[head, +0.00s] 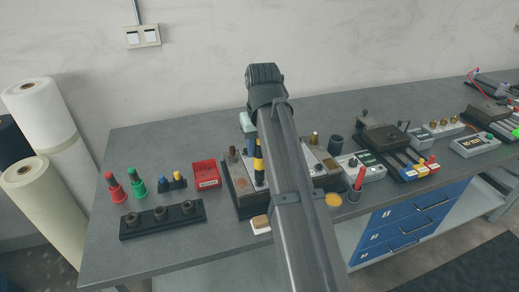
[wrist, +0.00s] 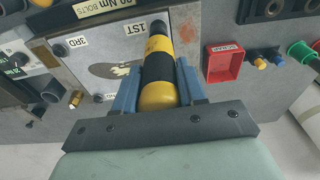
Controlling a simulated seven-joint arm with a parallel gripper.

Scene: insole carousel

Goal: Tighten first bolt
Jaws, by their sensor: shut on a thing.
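My gripper (wrist: 158,85) is shut on a black-and-yellow banded driver (wrist: 157,70), with one blue finger on each side of it. In the head view the driver (head: 259,160) stands roughly upright over the bolt plate, partly hidden by my arm. In the wrist view the metal plate (wrist: 125,50) carries labels reading 1ST (wrist: 146,27) and 3RD (wrist: 77,41). The driver's far end is beside the 1ST label. The first bolt itself is hidden under the driver, so I cannot tell whether the tip touches it.
A red bin (head: 206,174) and a dark holder block (head: 163,218) are left of the plate. Red (head: 115,190) and green (head: 137,187) pieces stand further left. Grey boxes and a dark fixture (head: 385,138) crowd the right side. The bench's far-left back is clear.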

